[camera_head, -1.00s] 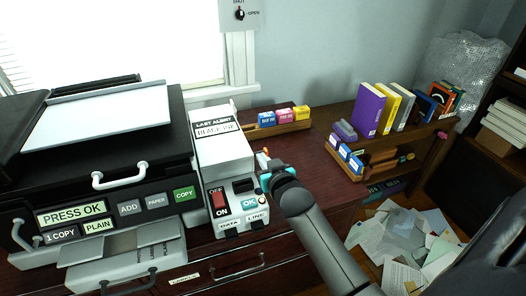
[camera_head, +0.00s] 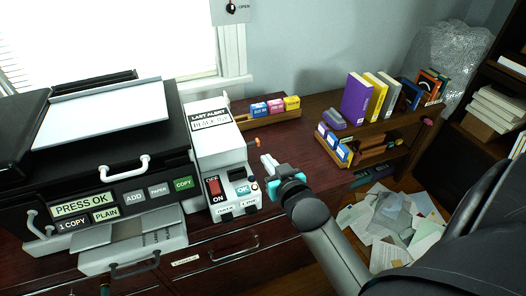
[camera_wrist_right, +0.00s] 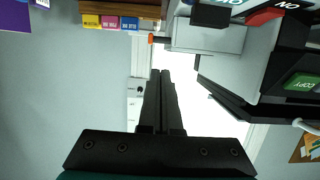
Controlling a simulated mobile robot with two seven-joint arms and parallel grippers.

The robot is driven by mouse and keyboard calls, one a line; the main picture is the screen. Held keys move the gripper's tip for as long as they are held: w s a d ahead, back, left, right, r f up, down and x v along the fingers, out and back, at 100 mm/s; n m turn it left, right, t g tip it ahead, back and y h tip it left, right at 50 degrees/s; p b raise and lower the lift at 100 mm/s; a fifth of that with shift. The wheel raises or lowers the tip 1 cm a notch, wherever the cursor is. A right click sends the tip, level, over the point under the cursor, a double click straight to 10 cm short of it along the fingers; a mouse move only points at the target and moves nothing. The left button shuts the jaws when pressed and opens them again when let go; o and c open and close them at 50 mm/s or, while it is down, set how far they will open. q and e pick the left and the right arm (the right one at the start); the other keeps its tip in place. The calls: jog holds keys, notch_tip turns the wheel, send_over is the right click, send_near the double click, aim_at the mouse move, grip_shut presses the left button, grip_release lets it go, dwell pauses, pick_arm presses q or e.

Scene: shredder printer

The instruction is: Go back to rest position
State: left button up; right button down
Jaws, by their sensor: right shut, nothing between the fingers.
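My right gripper (camera_head: 266,163) is shut and empty. It is above the dark desk, just right of the white control box (camera_head: 220,143). In the right wrist view its two dark fingers (camera_wrist_right: 160,74) lie together with nothing between them. The box has a red OFF/ON switch (camera_head: 214,188) and a teal OK button (camera_head: 242,188), which now shows clear of the gripper. The black printer (camera_head: 100,135) stands to the left, its display reading PRESS OK. My left gripper is not in view.
An ink cartridge tray (camera_head: 262,119) sits behind the gripper. A wooden shelf with books (camera_head: 356,98) and blue boxes stands to the right. Papers (camera_head: 392,222) lie on the floor at the right. The desk right of the gripper is fairly clear.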

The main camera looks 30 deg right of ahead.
jog(key=s+a+f+n+g+y, duration=0.25)
jog(key=s+a+g, duration=0.35)
jog(key=s, duration=0.4)
jog(key=s+a+f+n+g+y, duration=0.1)
jog(key=s+a+f+n+g, duration=0.15)
jog(key=s+a+g, duration=0.5)
jog(key=s+f+t+b, duration=0.1)
jog(key=s+f+b, duration=0.15)
jog(key=f, duration=1.05)
jog(key=s+f+b, duration=0.1)
jog(key=s+f, duration=0.3)
jog(key=f, duration=1)
jog(key=s+d+f+b, duration=0.2)
jog(key=s+f, duration=1.2)
jog(key=f, duration=0.1)
jog(key=shift+s+d+f+g, duration=0.2)
jog(key=shift+s+d+g, duration=0.1)
jog(key=shift+g, duration=0.15)
